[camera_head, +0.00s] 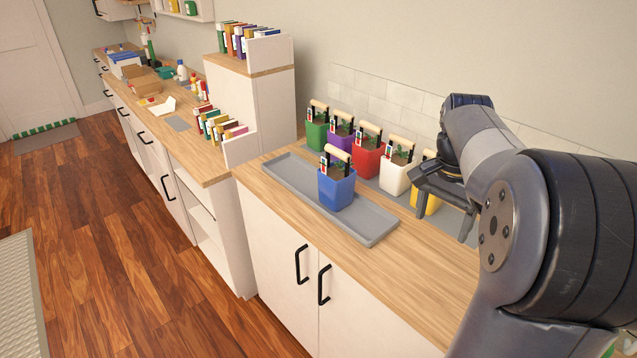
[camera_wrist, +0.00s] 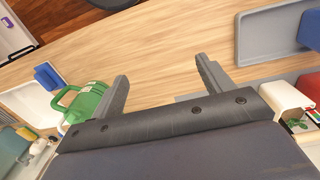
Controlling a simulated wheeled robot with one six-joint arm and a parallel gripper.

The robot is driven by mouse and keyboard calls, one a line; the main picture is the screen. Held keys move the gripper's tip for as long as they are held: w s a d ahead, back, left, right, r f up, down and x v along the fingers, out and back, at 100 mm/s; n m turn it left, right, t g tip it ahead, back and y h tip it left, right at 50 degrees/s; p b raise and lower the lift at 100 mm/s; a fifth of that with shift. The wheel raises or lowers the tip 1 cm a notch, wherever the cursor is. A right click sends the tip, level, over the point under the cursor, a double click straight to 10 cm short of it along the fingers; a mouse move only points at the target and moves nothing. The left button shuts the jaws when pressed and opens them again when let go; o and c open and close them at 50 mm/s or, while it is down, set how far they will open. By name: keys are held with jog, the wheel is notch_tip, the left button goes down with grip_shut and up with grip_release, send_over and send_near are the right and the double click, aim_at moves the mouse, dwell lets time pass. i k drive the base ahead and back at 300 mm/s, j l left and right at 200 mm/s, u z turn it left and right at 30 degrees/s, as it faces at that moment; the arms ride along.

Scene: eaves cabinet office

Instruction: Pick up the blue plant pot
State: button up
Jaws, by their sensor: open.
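The blue plant pot (camera_head: 336,190) stands upright on a long grey tray (camera_head: 375,228) on the wooden counter. It holds soil, a small plant, a label and a wooden-handled tool. In the wrist view a blue pot side (camera_wrist: 311,28) shows at the right edge, on the grey tray (camera_wrist: 262,38). My gripper (camera_head: 443,217) is to the right of the blue pot and apart from it, in front of a yellow pot that it partly hides. In the wrist view its two fingers (camera_wrist: 163,74) are spread with nothing between them, over bare counter.
Green (camera_head: 316,135), purple (camera_head: 340,141), red (camera_head: 368,159) and white (camera_head: 396,178) pots stand in a row behind the blue one, near the tiled wall. A green watering can (camera_wrist: 88,103) is left of my fingers in the wrist view. The front counter strip is clear.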

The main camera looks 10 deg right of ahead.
aim_at(336, 179)
jog(key=i+j+z, duration=0.25)
jog(key=z, duration=0.15)
jog(key=i+j+z, duration=0.2)
jog(key=j+z, duration=0.2)
jog(key=i+j+z, duration=0.15)
jog(key=j+z, duration=0.25)
jog(key=j, duration=0.1)
